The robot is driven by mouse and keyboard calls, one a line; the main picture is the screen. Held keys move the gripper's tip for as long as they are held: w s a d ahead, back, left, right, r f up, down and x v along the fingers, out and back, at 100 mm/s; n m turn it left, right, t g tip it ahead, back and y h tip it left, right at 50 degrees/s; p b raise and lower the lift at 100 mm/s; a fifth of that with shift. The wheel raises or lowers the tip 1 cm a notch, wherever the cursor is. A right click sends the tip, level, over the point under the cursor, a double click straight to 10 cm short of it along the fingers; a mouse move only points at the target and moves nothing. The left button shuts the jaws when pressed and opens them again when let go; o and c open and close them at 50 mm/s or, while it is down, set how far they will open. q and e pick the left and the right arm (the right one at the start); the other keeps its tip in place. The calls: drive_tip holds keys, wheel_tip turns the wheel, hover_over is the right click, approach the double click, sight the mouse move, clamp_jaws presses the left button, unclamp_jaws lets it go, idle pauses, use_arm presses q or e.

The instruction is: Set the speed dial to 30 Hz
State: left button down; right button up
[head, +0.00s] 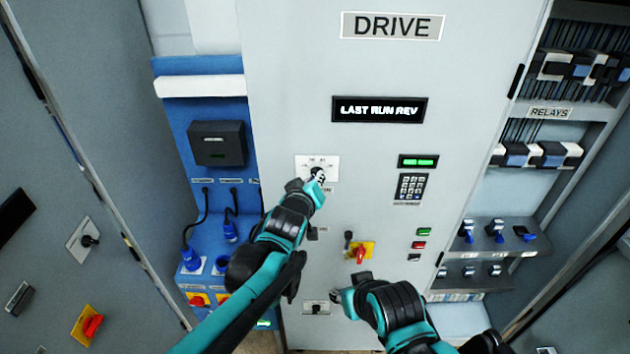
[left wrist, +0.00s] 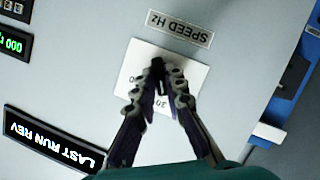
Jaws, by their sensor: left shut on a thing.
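The speed dial is a black knob (left wrist: 158,72) on a white scale plate (head: 305,162) on the grey drive cabinet. In the left wrist view the plate (left wrist: 137,80) sits beside a "SPEED Hz" label (left wrist: 180,27). My left gripper (head: 318,175) is at the plate with its fingers closed around the knob, and it shows in the left wrist view (left wrist: 167,80) too. The fingers hide most of the knob and part of the scale; a "20" is partly legible, but the pointer's setting cannot be read. My right gripper (head: 345,298) is low before the cabinet, apart from the dial; its fingers are unclear.
A display (head: 380,109) reads "LAST RUN REV". A blue panel with plugs (head: 200,80) stands left.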

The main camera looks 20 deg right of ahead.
use_arm(q)
drive_tip(key=shift+d+m+y, duration=0.1)
drive_tip(key=shift+m+y, duration=0.3)
drive_tip(key=shift+m, duration=0.4)
drive_tip(key=c, duration=1.6)
unclamp_jaws()
drive_tip(key=v, duration=1.2)
